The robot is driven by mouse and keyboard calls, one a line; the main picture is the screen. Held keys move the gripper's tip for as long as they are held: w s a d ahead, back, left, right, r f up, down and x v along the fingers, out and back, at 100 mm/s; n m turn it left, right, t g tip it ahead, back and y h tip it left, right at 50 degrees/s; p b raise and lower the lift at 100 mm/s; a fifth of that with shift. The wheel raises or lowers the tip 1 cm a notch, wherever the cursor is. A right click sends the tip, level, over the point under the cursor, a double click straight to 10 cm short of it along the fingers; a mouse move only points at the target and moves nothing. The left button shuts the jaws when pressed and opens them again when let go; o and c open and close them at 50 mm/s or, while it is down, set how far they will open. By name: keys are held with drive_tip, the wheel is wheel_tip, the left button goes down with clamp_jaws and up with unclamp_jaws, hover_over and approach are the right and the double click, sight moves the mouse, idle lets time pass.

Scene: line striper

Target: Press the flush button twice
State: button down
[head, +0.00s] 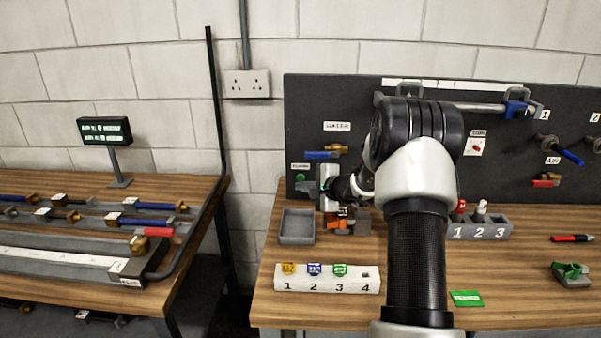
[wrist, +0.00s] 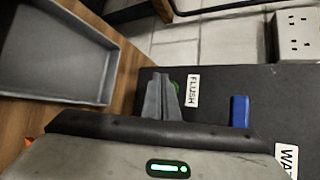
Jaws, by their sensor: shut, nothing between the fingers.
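The green flush button (head: 300,178) is on the dark upright panel, at its left end, under a small white label. In the wrist view the button (wrist: 175,86) shows as a green sliver beside the FLUSH label (wrist: 192,91), mostly hidden behind my fingers. My gripper (wrist: 162,77) is shut and empty, its fingertips pointing at the panel just in front of the button. I cannot tell whether they touch it. In the head view my gripper's body shows just right of the button, and its fingertips are hard to make out.
A blue-handled valve (head: 322,155) is on the panel, up and right of the button; its handle (wrist: 239,111) also shows in the wrist view. An empty grey tray (head: 297,227) sits on the bench below. A numbered white rack (head: 326,286) stands nearer the front.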

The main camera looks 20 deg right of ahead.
drive_tip(key=shift+w+d+f, duration=0.15)
drive_tip(key=shift+w+d, duration=0.1)
drive_tip(key=shift+w, duration=0.45)
drive_tip(key=shift+w, duration=0.1)
idle(1.5)
drive_tip(key=shift+w+d, duration=0.15)
drive_tip(key=shift+w, duration=0.15)
drive_tip(key=shift+w+d, duration=0.2)
drive_tip(key=shift+w, duration=0.2)
idle(0.7)
drive_tip(key=shift+s+b, duration=0.15)
drive_tip(key=shift+b, duration=0.45)
drive_tip(key=shift+s+a+f, duration=0.1)
drive_tip(key=shift+s, duration=0.05)
drive_tip(key=shift+s+a+b, duration=0.2)
drive_tip(key=shift+s+b, duration=0.3)
drive_tip(key=shift+b, duration=0.25)
drive_tip(key=shift+s, duration=0.1)
